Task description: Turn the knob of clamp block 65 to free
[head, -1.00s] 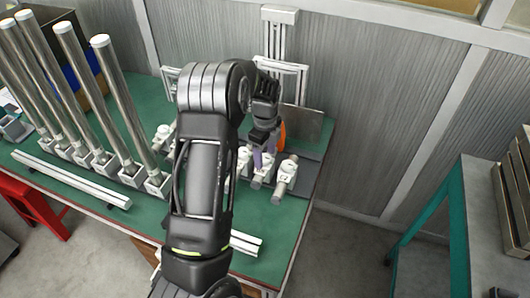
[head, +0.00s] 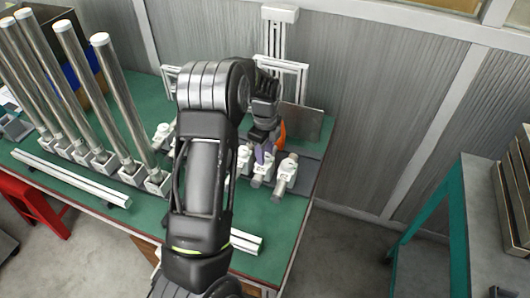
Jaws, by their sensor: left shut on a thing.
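Several white clamp blocks with grey cylindrical parts stand in a row on the green bench. The middle clamp block (head: 259,180) is under my left gripper (head: 265,158), and another clamp block (head: 286,175) stands just right of it, clear of the fingers. My left gripper points down with its purple-grey fingers shut on the knob at the top of the middle block. The fingers mostly hide the knob, and its setting cannot be told. The block numbers are too small to read. My right gripper is not in view.
Tall metal tubes (head: 120,95) stand in white bases at the left of the green bench (head: 80,230). A white rail (head: 70,180) lies in front of them. A white frame and a grey plate (head: 302,119) stand behind the blocks. My left arm hides the bench's middle.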

